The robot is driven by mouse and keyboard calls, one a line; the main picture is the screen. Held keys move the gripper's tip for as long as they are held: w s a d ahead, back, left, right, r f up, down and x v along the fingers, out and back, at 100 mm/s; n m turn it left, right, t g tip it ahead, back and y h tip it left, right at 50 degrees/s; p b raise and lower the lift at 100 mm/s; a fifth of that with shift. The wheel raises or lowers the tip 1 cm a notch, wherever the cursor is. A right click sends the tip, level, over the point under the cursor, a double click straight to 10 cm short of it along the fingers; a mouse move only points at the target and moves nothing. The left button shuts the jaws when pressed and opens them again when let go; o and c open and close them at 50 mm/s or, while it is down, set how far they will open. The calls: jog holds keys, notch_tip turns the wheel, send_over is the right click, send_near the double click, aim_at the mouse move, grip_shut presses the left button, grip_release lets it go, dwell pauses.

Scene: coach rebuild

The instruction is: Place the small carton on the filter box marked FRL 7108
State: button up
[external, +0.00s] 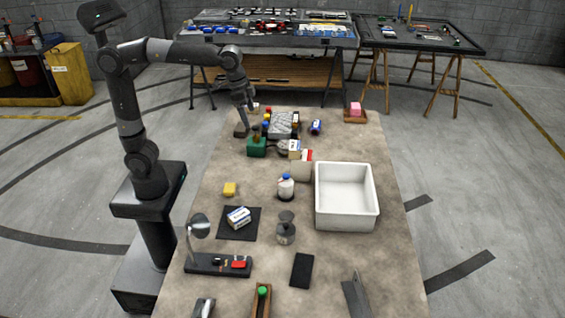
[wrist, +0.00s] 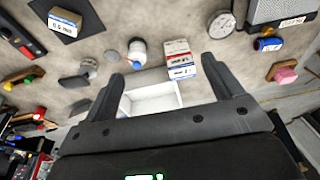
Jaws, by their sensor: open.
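My gripper (wrist: 148,72) is open with nothing between its fingers. In the external view my gripper (external: 247,118) hangs above the far left part of the table. A white and blue box (external: 239,217) lies on a dark mat at the near left; the wrist view shows this box (wrist: 65,22) with print I cannot read surely. FRL 7108 is not legible.
A white bin (external: 346,222) stands on the right of the table. A lamp (external: 199,227) rises at the near left.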

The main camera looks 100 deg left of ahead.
jog(key=s+d+f+t, duration=0.1)
jog(key=s+f, duration=0.3)
jog(key=s, duration=0.6)
jog(key=s+f+t, duration=0.2)
jog(key=s+f, duration=0.3)
jog(key=s, duration=0.6)
jog(key=shift+d+f, duration=0.2)
jog(key=shift+d, duration=0.15)
jog(key=shift+o, duration=0.4)
